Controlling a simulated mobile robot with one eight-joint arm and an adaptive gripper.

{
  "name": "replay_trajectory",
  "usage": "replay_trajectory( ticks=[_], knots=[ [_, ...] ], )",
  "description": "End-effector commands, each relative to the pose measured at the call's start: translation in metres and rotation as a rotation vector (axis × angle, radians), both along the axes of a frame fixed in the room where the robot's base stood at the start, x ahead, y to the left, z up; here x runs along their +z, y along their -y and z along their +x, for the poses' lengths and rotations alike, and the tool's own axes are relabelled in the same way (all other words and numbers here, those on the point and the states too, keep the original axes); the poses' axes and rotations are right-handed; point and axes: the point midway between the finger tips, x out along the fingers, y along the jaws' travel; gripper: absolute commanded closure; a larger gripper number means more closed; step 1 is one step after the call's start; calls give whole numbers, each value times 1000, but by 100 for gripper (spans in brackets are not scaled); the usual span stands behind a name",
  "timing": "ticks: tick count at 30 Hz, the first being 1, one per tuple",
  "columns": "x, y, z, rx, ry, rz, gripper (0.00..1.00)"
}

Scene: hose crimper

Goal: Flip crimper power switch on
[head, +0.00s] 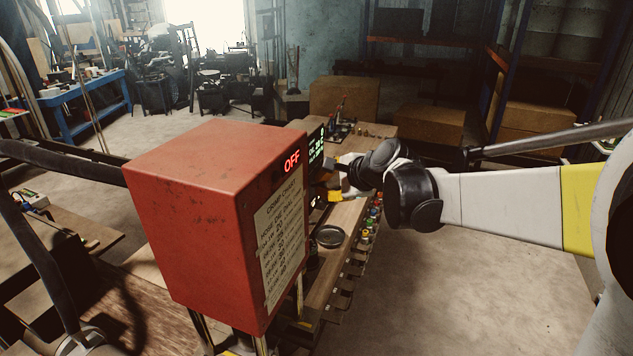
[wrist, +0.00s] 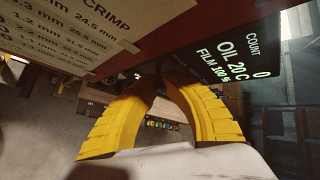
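The crimper (head: 205,215) is a red box in the head view, with a red OFF readout (head: 292,160) on its front face. A dark screen with green text (head: 316,147) is beside the readout; in the wrist view the screen (wrist: 236,62) reads COUNT 0, OIL 20 C and FILM 100 %. My gripper (wrist: 158,78) has two yellow fingers that curve in until their dark tips come together, with nothing clearly held. The tips are close to the crimper's front, below the screen. I cannot tell whether they touch it. The power switch cannot be made out.
A crimp chart (head: 281,233) is fixed to the crimper's front. A wooden bench (head: 352,209) behind it carries a round dish (head: 329,236) and several coloured fittings (head: 371,222) along its edge. Cardboard boxes (head: 428,126) stand behind. The floor at right is clear.

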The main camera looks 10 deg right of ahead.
Motion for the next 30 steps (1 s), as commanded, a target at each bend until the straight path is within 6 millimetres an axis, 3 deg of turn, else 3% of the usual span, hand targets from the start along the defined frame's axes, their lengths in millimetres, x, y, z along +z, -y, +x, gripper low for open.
replay_trajectory(
  ticks=[1, 3, 14, 30],
  knots=[
    [0, 0, 0, -1, 0, -1, 100],
    [0, 0, 0, 0, 0, 0, 81],
    [2, 2, -3, -1, 1, 1, 81],
    [60, 34, -81, -3, 0, 0, 81]
  ],
)
